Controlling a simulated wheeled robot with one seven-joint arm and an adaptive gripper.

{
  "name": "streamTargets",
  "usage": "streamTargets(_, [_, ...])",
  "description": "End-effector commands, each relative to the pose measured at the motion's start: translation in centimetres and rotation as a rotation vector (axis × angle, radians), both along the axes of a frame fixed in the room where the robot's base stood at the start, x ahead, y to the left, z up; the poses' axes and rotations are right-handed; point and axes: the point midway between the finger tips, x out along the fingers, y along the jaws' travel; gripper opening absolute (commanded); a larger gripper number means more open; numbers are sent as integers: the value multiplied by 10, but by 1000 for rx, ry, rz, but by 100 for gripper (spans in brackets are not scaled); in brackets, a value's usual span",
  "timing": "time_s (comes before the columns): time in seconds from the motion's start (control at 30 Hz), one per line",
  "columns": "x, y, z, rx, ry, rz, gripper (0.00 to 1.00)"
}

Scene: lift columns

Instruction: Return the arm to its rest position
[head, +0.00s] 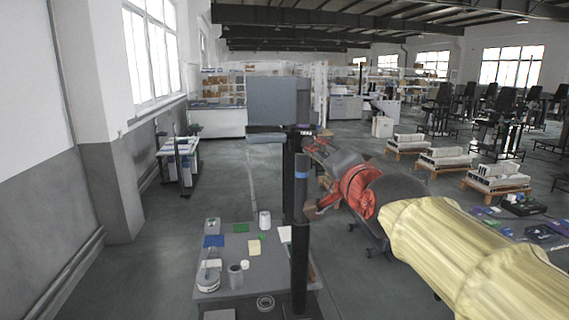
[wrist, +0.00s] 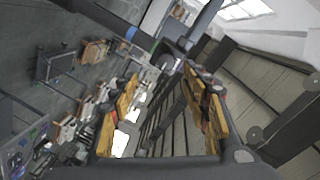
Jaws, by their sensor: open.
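My arm (head: 365,190) reaches in from the lower right of the head view. It has a pale yellow sleeve, then red and dark links, and extends toward the dark upright column in the middle. In the head view its far end is small and close to the column in the picture, so the fingers are hard to make out. In the wrist view my gripper (wrist: 163,100) shows two fingers with yellow-orange pads, spread wide apart. Nothing is held between them.
A dark lift column (head: 301,240) with a blue band stands in front, with a grey box (head: 278,100) behind it. A grey table (head: 225,275) below carries cups, cards and a round white item. Pallets (head: 445,158) with pale parts lie at right.

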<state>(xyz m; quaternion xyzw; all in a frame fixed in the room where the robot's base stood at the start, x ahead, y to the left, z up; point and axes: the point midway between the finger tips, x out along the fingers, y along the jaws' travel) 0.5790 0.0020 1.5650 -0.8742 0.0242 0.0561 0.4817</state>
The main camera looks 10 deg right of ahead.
Motion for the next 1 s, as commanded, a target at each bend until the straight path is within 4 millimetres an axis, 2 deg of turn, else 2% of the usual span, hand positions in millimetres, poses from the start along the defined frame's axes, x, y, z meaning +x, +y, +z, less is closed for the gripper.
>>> streamTargets(0.13, [-15, 7, -84, -247, 228, 88, 47])
streamTargets(0.27, [-60, 10, -163, -459, 436, 209, 47])
streamTargets(0.4, [-124, 10, -236, -646, 628, 359, 47])
streamTargets(0.6, [-228, 2, -323, -828, 848, 562, 47])
streamTargets(0.7, [-267, -1, -350, -857, 904, 604, 47])
streamTargets(0.73, [-273, -2, -353, -859, 905, 602, 47])
streamTargets(0.83, [-282, -2, -357, -864, 892, 593, 47])
streamTargets(1.0, [-284, -2, -352, -868, 869, 581, 47])
